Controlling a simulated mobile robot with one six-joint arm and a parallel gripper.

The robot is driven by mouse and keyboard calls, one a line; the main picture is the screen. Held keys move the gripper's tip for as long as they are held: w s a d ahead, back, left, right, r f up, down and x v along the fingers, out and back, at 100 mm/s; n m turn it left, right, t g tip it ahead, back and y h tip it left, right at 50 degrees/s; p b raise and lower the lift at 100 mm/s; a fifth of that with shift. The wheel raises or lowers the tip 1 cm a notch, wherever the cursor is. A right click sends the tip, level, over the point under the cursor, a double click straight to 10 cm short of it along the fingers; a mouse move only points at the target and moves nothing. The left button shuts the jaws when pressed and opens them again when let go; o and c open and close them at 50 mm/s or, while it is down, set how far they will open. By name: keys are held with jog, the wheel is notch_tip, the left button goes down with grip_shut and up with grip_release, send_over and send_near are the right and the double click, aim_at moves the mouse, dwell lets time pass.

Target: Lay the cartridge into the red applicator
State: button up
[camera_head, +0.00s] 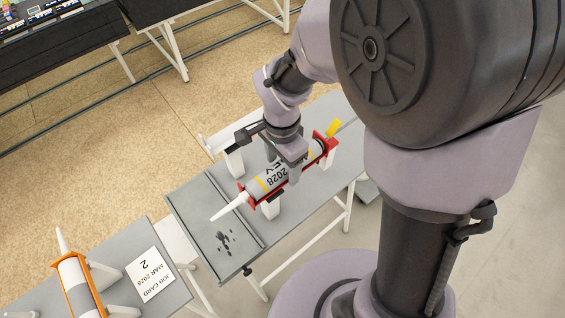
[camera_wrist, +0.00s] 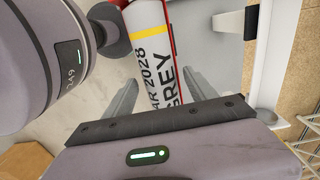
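The red applicator (camera_head: 244,194) rests on white supports on the grey table, with a yellow piece (camera_head: 333,127) at its upper right end. The cartridge (camera_head: 256,187), pale with yellow bands and a white nozzle (camera_head: 229,207) pointing lower left, lies along it between its red ends. In the wrist view the cartridge (camera_wrist: 150,50) reads "2028" and "GREY", with a red edge of the applicator (camera_wrist: 171,30) beside it. My gripper (camera_head: 283,172) is over the cartridge. In the wrist view its fingers (camera_wrist: 167,98) stand apart on either side, with gaps visible. The cartridge's underside is hidden.
A shallow grey tray (camera_head: 200,210) with dark marks lies left of the red applicator. A black table (camera_head: 60,50) stands at the upper left.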

notch_tip(320, 180, up, 17)
jog(key=p, duration=0.5)
jog(key=s+d+f+n+t+y+b, duration=0.2)
jog(key=s+d+f+n+t+b, duration=0.4)
jog(key=s+f+b, duration=0.5)
jog(key=b, duration=0.6)
jog(key=shift+s+d+f+n, duration=0.2)
jog(key=shift+d+n, duration=0.1)
jog(key=shift+n, duration=0.1)
